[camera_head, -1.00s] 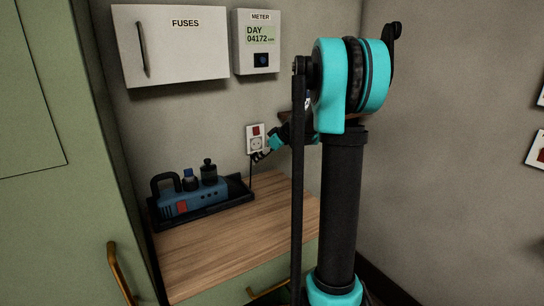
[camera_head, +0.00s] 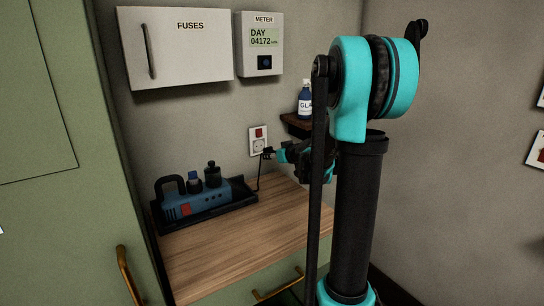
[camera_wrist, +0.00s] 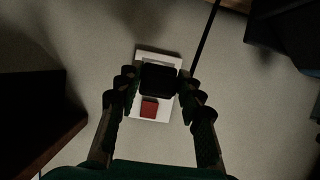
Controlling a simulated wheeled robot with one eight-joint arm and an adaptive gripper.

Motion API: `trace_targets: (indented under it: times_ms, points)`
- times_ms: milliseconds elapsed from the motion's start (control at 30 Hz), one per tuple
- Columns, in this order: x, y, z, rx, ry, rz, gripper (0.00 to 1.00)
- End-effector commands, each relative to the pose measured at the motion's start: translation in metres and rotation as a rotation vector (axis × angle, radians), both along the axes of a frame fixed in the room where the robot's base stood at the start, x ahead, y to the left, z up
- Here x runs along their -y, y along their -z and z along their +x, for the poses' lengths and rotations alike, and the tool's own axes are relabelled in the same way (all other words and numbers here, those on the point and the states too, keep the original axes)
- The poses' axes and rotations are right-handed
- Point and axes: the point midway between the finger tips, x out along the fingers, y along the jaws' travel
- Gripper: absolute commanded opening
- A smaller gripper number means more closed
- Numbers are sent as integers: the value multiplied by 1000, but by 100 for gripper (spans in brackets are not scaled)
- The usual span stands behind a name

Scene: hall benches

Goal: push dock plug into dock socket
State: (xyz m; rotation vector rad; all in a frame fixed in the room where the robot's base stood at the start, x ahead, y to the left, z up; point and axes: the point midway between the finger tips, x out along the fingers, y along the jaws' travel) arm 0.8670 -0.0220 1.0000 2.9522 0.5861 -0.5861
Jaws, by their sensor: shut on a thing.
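The dock plug (camera_wrist: 158,80) is a small black block between the fingers of my gripper (camera_wrist: 158,88). My gripper is shut on it. In the head view the plug (camera_head: 267,153) is at the lower right of the dock socket (camera_head: 258,145). The dock socket is a white wall plate with a round outlet and a red switch above it. In the wrist view the socket plate (camera_wrist: 172,112) is behind the plug, with its red switch showing below the plug. The plug hides the outlet there, and I cannot tell whether they touch.
A black cable (camera_head: 258,184) hangs from the plug to a black tray (camera_head: 247,217) holding a blue device (camera_head: 196,202). The wooden worktop (camera_head: 250,248) is clear in front. A small shelf (camera_head: 296,125) with a bottle (camera_head: 305,104) is right of the socket.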

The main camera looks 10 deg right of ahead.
Motion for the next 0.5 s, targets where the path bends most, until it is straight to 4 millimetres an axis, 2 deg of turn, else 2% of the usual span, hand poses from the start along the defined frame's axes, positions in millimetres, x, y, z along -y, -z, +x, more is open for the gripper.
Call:
trace_targets:
  times_ms: [267,500]
  points:
    - [-5,0,11,-1,-1,-1,12]
    - [-13,0,30,-1,-2,-1,12]
